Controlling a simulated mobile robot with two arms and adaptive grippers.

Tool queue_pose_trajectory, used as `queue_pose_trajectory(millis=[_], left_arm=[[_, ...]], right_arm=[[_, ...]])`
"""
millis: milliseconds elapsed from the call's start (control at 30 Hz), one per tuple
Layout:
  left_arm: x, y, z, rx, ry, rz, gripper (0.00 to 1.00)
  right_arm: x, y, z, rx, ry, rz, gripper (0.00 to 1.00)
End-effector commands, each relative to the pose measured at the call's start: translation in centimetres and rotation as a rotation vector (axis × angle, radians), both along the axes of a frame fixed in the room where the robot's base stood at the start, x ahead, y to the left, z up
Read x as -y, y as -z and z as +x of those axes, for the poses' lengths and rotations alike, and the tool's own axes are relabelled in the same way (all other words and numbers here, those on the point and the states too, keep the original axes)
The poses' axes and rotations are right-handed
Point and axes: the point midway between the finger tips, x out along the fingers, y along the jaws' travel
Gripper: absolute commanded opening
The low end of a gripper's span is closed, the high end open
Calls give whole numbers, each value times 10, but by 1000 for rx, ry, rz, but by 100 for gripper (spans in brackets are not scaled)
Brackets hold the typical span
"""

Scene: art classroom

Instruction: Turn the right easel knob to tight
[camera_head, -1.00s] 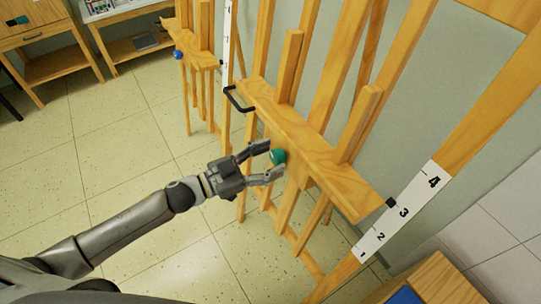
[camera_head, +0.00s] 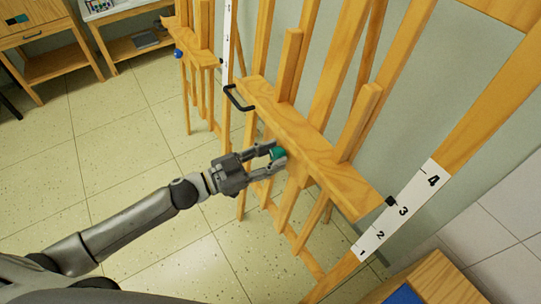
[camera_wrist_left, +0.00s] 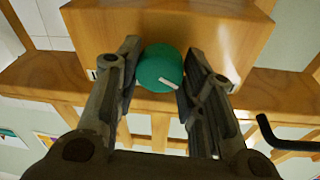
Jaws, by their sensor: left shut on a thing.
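The right easel knob (camera_head: 278,153) is green and round, on the front of the near wooden easel, below its tray (camera_head: 310,143). In the left wrist view the knob (camera_wrist_left: 160,68) shows a white mark on its face, toward the lower right. My left gripper (camera_head: 276,158) has its fingers on both sides of the knob and is shut on it. In the left wrist view the left gripper (camera_wrist_left: 158,75) flanks the knob closely. My right gripper is not in view.
A second easel with a blue knob (camera_head: 178,54) stands farther back on the left. A black handle (camera_head: 238,99) sticks out from the near easel's tray. A white number scale (camera_head: 403,208) runs along the right leg. The tiled floor (camera_head: 110,150) at left is clear.

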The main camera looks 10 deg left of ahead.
Motion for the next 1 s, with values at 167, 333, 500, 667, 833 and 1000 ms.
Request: queue_pose_trajectory(millis=[167,333,500,667,833,1000], left_arm=[[0,-1,0,47,13,47,13],[0,-2,0,127,33,130,13],[0,-3,0,236,61,238,13],[0,-3,0,343,88,346,13],[0,-4,0,455,115,458,13],[0,-4,0,566,143,571,13]], right_arm=[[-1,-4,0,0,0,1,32],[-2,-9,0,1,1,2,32],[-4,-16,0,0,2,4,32],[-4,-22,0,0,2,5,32],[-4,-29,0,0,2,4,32],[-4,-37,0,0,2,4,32]])
